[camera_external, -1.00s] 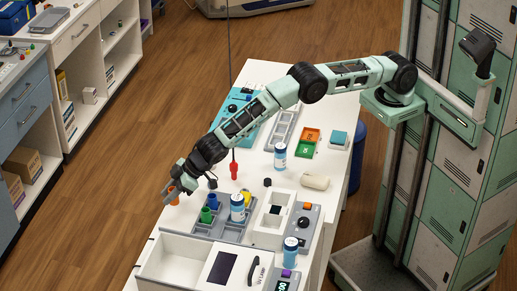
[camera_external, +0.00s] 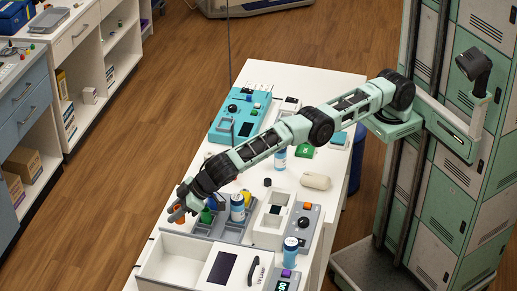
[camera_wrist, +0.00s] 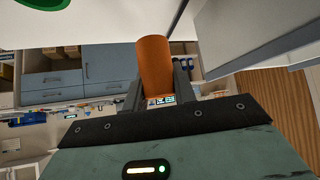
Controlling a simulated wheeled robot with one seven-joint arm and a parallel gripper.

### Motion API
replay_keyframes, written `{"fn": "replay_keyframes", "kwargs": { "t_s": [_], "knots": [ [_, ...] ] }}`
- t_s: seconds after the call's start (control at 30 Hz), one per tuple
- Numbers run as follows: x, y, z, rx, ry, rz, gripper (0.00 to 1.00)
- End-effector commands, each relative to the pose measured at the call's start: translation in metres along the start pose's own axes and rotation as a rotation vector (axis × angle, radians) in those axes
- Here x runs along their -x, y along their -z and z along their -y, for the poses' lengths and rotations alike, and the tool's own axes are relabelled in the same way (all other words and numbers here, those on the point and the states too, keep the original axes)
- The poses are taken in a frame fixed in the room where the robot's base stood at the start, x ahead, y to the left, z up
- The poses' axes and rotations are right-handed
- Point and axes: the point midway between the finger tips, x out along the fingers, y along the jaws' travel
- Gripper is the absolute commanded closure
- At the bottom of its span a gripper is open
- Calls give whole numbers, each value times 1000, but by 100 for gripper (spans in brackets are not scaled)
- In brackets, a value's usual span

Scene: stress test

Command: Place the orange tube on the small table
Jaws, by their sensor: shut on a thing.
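My gripper (camera_external: 177,209) is shut on the orange tube (camera_external: 180,215) at the left edge of the white table (camera_external: 308,99). In the wrist view the orange tube (camera_wrist: 153,66) stands out between my two dark fingers (camera_wrist: 157,88). In the external view my fingers partly cover the tube, and I cannot tell whether it touches the surface below. I cannot tell which surface is the small table.
A grey rack (camera_external: 226,234) with a blue-and-white bottle (camera_external: 237,207) is just right of my gripper. A white bin (camera_external: 178,258) is in front. A white tray (camera_external: 268,224), a cream cylinder (camera_external: 315,181) and a teal case (camera_external: 222,122) also occupy the table.

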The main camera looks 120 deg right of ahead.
Motion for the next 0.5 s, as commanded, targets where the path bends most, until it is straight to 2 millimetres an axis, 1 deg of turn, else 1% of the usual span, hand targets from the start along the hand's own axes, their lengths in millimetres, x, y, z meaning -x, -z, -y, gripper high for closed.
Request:
{"fn": "replay_keyframes", "kwargs": {
  "t_s": [0.03,0.37,0.5],
  "knots": [
    [-8,-8,0,-1,0,-1,98],
    [-16,-16,0,0,1,-1,98],
    [-26,-26,0,0,1,-1,98]
  ]
}}
